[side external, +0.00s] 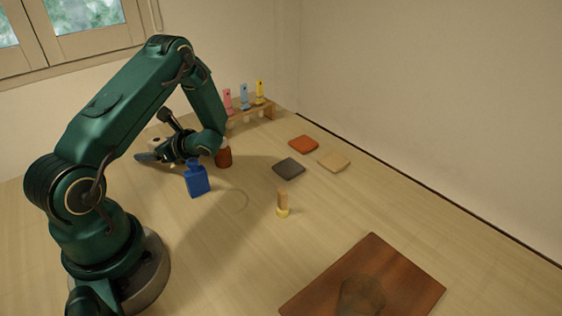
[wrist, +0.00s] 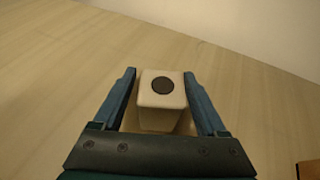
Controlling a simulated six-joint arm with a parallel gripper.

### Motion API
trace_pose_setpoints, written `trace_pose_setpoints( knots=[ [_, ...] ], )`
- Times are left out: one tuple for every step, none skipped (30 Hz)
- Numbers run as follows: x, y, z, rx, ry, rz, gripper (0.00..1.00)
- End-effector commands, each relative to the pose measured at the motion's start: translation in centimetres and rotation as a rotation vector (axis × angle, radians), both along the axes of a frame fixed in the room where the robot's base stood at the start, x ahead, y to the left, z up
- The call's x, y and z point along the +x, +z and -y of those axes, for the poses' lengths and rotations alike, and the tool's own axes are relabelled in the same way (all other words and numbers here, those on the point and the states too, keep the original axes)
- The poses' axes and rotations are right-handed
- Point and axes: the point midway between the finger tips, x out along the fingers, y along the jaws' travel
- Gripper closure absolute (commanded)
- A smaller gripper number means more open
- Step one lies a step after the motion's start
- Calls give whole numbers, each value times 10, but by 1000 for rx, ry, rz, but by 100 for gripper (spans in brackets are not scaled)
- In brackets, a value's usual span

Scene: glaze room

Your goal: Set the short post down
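A cream block with a dark round hole in its top, which I take for the short post (wrist: 160,115), stands upright between the two fingers of my gripper (wrist: 160,74) in the wrist view. The fingers flank it closely. Whether they press on it or leave a thin gap is not clear. In the side external view my gripper (side external: 155,155) is low at the left, behind the blue bottle, with part of the short post (side external: 155,144) showing beside it. The post's underside is hidden, so I cannot tell whether it touches the table.
A blue bottle (side external: 197,180) and a brown bottle (side external: 223,155) stand close by. A rack (side external: 262,108) with coloured tags is behind. Red (side external: 303,143), grey (side external: 289,168) and tan tiles (side external: 334,161), a small wooden peg (side external: 283,203) and a brown board (side external: 400,270) lie rightward.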

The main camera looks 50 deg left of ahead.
Motion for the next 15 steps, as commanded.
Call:
trace_pose_setpoints(
  knots=[
    [0, 0, 0, 0, 0, 0, 26],
    [0, 0, 0, 0, 0, 0, 26],
    [0, 0, 0, 0, 0, 0, 26],
    [0, 0, 0, 0, 0, 0, 26],
    [0, 0, 0, 0, 0, 0, 26],
    [0, 1, 0, 0, 0, 0, 26],
    [0, 1, 0, 0, 0, 0, 26],
    [0, 2, 0, 0, 0, 1, 26],
    [0, 4, 0, 0, 0, 1, 26],
    [1, 5, 2, 0, -2, 1, 26],
    [3, 6, 5, 0, -4, 1, 26],
    [6, 8, 10, 0, -5, 1, 26],
    [8, 10, 15, 1, -6, 1, 26],
    [10, 13, 20, 2, -6, 2, 26],
    [13, 16, 27, 2, -7, 2, 26]
  ],
)
